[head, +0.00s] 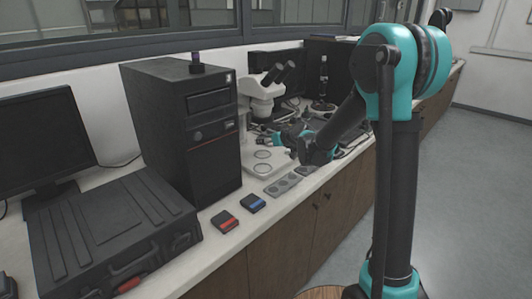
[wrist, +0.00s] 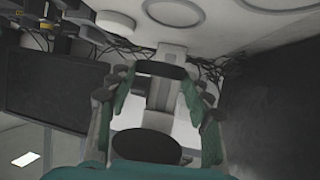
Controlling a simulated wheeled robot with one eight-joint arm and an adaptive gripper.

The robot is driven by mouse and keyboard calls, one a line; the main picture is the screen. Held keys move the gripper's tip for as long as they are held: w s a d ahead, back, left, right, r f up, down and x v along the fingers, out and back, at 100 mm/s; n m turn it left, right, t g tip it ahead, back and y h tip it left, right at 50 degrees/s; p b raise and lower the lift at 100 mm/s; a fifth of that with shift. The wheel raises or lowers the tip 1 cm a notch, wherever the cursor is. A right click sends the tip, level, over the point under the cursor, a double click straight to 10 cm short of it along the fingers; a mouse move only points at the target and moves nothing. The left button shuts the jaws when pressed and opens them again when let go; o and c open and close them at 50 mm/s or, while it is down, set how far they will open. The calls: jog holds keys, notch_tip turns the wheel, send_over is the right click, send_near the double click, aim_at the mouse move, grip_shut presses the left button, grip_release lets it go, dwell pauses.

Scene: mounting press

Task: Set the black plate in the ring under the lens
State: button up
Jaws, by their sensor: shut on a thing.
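My gripper (wrist: 160,73) is shut on a dark, flat thing that I take for the black plate (wrist: 160,70), seen nearly edge-on between the fingertips in the wrist view. In the head view my gripper (head: 303,152) hangs just right of the white microscope base, and the plate cannot be made out. The lens underside is hidden in the head view.
A grey strip (head: 284,183) with round wells lies in front of the base. A black computer tower (head: 190,125) stands left of the microscope. Cables and dark equipment crowd the bench behind my gripper.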

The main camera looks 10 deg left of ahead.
aim_at(266, 157)
jog(key=shift+a+f, duration=0.1)
jog(key=shift+f, duration=2.85)
jog(key=o, duration=1.2)
jog(key=shift+f, duration=0.1)
jog(key=v, duration=1.2)
jog(key=s+d+f+m+g+h, duration=0.1)
jog(key=s+d+f+m+h, duration=0.1)
jog(key=s+d+f, duration=0.2)
jog(key=s+d+f+m+g+h, duration=0.2)
jog(key=s+d+f+m+h, duration=0.1)
jog(key=s+d, duration=0.8)
jog(key=s+d+f+m+g+h, duration=0.2)
jog(key=s+d+f, duration=0.3)
jog(key=s, duration=0.9)
jog(key=shift+s+d+f+m+h, duration=0.1)
jog(key=shift+s+d+m+h, duration=0.1)
jog(key=shift+d+m+h, duration=0.3)
jog(key=shift+s+d+f+m+h, duration=0.1)
jog(key=shift+s+d+h, duration=0.1)
jog(key=shift+d, duration=0.5)
